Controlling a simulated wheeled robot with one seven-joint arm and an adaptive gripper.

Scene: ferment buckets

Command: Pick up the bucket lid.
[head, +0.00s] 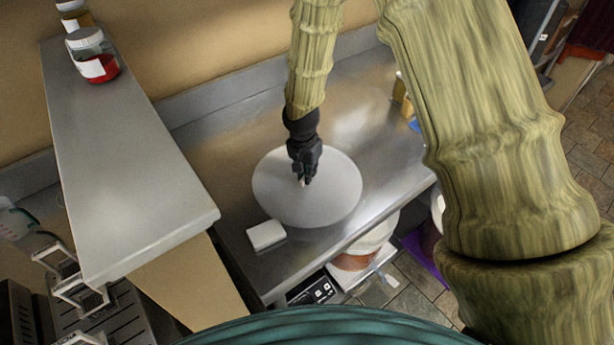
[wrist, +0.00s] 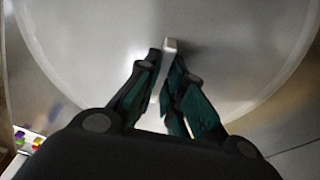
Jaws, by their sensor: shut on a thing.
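The bucket lid (head: 332,198) is a large pale round disc on the metal counter in the head view. It fills much of the wrist view (wrist: 90,60), with its raised rim showing at both sides. My gripper (head: 304,178) is over the middle of the lid, pointing down. In the wrist view my gripper (wrist: 165,100) has its fingers shut on a narrow light-coloured handle (wrist: 170,45) that stands up from the lid. The lower part of the handle is partly hidden between the fingers. I cannot tell whether the lid is touching the counter or slightly above it.
A white block (head: 266,235) lies beside the lid on the metal counter (head: 240,165). A raised shelf (head: 135,180) is at the left, with jars (head: 95,55) at its far end. Buckets (head: 365,245) stand below the counter's front edge. Bare counter lies behind the lid.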

